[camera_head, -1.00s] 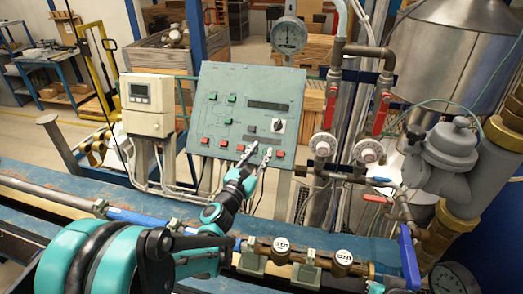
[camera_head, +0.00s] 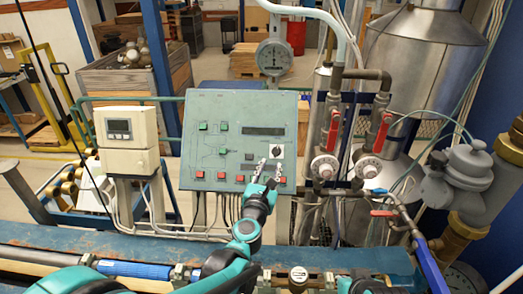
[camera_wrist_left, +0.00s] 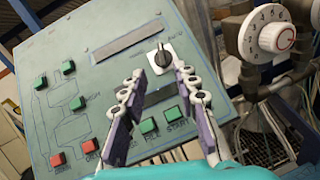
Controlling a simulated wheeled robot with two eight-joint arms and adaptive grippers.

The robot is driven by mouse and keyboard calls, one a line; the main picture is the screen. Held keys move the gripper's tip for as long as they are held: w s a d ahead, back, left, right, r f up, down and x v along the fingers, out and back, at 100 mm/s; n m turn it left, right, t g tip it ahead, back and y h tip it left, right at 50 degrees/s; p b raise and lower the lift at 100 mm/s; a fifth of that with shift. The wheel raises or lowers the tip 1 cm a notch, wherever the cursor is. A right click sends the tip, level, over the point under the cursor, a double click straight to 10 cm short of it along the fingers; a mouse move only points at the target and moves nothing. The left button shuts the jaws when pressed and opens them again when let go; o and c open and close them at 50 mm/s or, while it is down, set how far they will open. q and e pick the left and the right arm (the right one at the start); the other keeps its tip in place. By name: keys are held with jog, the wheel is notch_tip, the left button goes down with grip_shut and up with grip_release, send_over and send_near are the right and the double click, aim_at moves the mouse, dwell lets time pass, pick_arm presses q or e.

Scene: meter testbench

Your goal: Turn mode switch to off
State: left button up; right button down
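The mode switch (camera_head: 276,150) is a black knob on a white square plate at the right side of the grey-green control panel (camera_head: 225,110). It also shows in the left wrist view (camera_wrist_left: 163,55), upper middle, with the knob roughly upright in the picture; its labels are too small to read surely. My left gripper (camera_head: 269,170) is open and empty in front of the panel, just below the switch. In the left wrist view its two fingers (camera_wrist_left: 158,73) stand apart, with the knob just beyond the tips and no visible contact. My right gripper is not in view.
Green and red buttons (camera_head: 222,175) sit near the gripper on the panel. A white meter box (camera_head: 127,140) stands left. Pipes with red-handled valves (camera_head: 333,130) and a round dial (camera_wrist_left: 276,37) stand close right. A blue bench with pipework runs along the front.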

aim_at(276, 153)
pick_arm(q)
jog(key=w, duration=0.2)
jog(key=w+d, duration=0.1)
jog(key=w, duration=0.4)
jog(key=shift+w+d, duration=0.25)
jog(key=shift+d, duration=0.15)
grip_shut()
